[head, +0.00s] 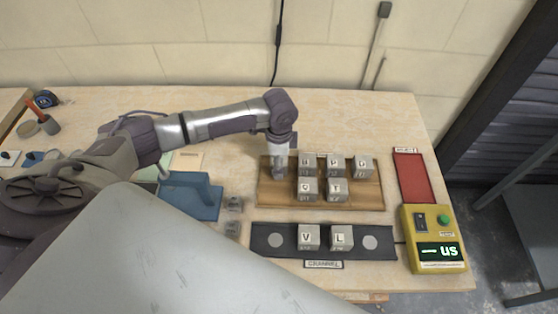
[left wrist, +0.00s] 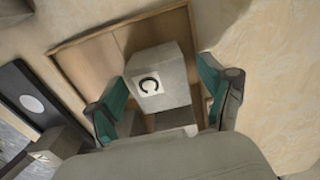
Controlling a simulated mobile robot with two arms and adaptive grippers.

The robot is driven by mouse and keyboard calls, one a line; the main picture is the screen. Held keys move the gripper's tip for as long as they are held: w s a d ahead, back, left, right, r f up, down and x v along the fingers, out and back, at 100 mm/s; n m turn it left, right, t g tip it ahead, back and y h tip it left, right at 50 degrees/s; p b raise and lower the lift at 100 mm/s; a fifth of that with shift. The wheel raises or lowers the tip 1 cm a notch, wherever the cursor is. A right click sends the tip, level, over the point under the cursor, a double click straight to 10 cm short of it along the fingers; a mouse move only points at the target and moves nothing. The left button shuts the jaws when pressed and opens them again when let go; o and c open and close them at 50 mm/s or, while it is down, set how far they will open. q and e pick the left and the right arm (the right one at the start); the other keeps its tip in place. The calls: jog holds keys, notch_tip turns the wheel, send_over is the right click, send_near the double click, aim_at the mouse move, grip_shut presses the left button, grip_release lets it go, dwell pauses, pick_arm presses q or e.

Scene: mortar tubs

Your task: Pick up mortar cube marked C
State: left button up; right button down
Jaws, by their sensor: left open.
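The mortar cube marked C (left wrist: 162,88) is grey with a dark C on a pale label. In the left wrist view it sits on the wooden tray (left wrist: 88,66) between my left gripper's two fingers. My left gripper (left wrist: 163,79) is open, with a teal-padded finger on either side of the cube. In the head view my left gripper (head: 279,172) points down over the left end of the wooden tray (head: 350,202) and hides the cube there. My right gripper is not in view.
Several other lettered cubes (head: 307,188) stand close on the tray's right part. A black mat (head: 270,241) in front holds cubes V (head: 309,237) and L (head: 341,237). A blue stand (head: 192,197) is left, a red mat (head: 413,178) and yellow box (head: 437,262) right.

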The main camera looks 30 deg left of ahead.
pick_arm(q)
jog(key=shift+f, duration=0.55)
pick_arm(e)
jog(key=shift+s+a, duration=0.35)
pick_arm(q)
jog(key=c, duration=1.5)
jog(key=shift+o, duration=0.2)
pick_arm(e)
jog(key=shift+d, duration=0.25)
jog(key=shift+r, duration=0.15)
